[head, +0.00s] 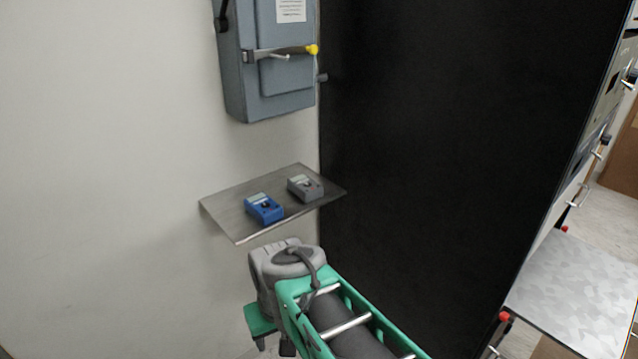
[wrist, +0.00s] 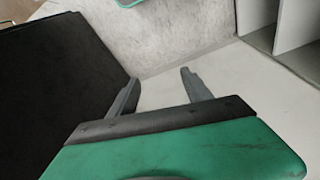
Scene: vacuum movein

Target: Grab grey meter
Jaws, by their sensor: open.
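The grey meter (head: 305,188) lies on a small dark metal shelf (head: 228,212) fixed to the wall. It is at the back right of the shelf, its face with a small display and dial turned up. A blue meter (head: 264,208) lies to its left and nearer, apart from it. My gripper (wrist: 159,77) shows in the wrist view with its two grey fingers apart and nothing between them. It points toward a pale floor, and neither meter shows in that view. In the head view I cannot make out the fingers.
A grey electrical box (head: 285,85) with a yellow-tipped lever hangs on the wall above the shelf. A large black panel (head: 430,130) stands right beside the shelf. My green and grey arm is below the shelf. White shelving (wrist: 288,40) shows in the wrist view.

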